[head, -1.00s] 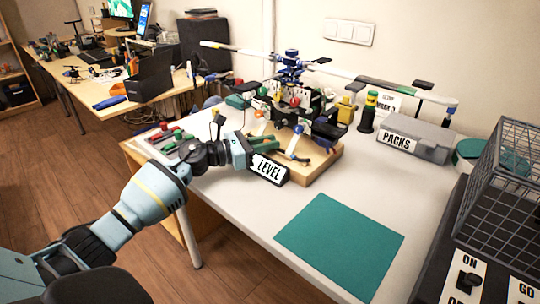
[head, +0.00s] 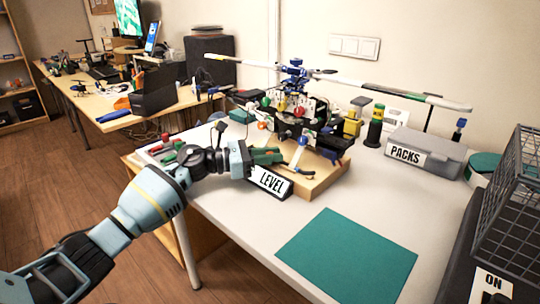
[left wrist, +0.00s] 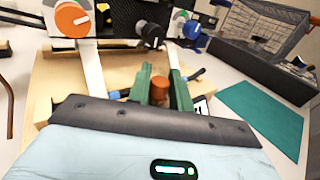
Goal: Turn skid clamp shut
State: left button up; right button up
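The model helicopter (head: 300,108) stands on a wooden board (head: 318,182) on the table. My left gripper (head: 280,157) reaches in low at its near side, above the board. In the left wrist view its two green fingers (left wrist: 161,88) stand apart on either side of an orange-brown knob (left wrist: 160,92), which looks like the skid clamp. The knob nearly fills the gap; I cannot tell whether both fingers press on it. The clamp's lower part and its turn angle are hidden. My right gripper is in neither view.
The LEVEL sign (head: 270,182) stands close below my left gripper. A teal mat (head: 345,255) lies at the front. The grey PACKS box (head: 425,152) and a wire basket (head: 510,205) stand at the right. An orange dial (left wrist: 72,19) rises near the gripper.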

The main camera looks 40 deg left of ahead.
pick_arm(q)
jog(key=o, duration=0.3)
jog(key=v, duration=0.6)
jog(key=shift+s+a+f, duration=0.1)
jog(key=shift+s+a, duration=0.45)
jog(key=shift+s, duration=0.15)
